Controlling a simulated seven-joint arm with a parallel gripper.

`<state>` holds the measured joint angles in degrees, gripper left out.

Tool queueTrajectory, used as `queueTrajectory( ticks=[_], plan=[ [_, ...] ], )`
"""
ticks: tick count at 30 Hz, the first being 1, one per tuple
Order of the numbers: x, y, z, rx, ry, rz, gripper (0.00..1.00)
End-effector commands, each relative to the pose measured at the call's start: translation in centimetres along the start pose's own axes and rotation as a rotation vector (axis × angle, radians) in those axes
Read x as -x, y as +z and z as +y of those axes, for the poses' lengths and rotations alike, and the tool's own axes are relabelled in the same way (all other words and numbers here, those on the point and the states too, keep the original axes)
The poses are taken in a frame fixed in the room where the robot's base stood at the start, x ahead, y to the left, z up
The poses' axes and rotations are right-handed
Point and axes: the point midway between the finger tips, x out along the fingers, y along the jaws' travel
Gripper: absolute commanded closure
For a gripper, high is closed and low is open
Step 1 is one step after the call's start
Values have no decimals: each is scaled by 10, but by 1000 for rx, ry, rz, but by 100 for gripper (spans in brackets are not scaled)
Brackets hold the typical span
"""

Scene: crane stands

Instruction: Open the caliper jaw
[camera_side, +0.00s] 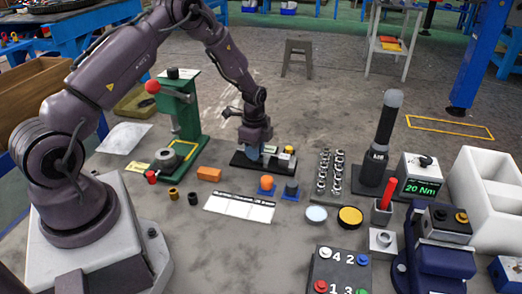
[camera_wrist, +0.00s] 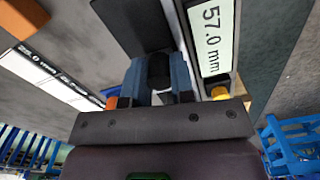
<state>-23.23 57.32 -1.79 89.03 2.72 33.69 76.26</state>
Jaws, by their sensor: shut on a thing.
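The caliper (camera_side: 277,166) is a long black device lying on the floor-like work surface in the side view. Its display (camera_wrist: 212,38) reads 57.0 mm in the wrist view, with a yellow button (camera_wrist: 220,93) at the display's end. My gripper (camera_side: 254,153) is down over the left-middle part of the caliper. In the wrist view my gripper (camera_wrist: 160,75) has its blue-grey fingers closed around a dark rounded piece (camera_wrist: 159,70), which seems to be the caliper jaw's grip. The fingers hide most of that piece and its contact with the rail.
A green press (camera_side: 180,110) stands left. A socket rack (camera_side: 330,172) stands right.

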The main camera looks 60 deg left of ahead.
Motion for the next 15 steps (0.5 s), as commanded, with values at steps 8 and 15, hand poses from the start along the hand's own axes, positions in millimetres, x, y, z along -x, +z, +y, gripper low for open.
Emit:
queueTrajectory(
  ticks=[8, 15],
  plan=[
    [0, -1, 0, 0, 0, 0, 52],
    [0, -1, 0, 0, 0, 0, 52]
  ],
)
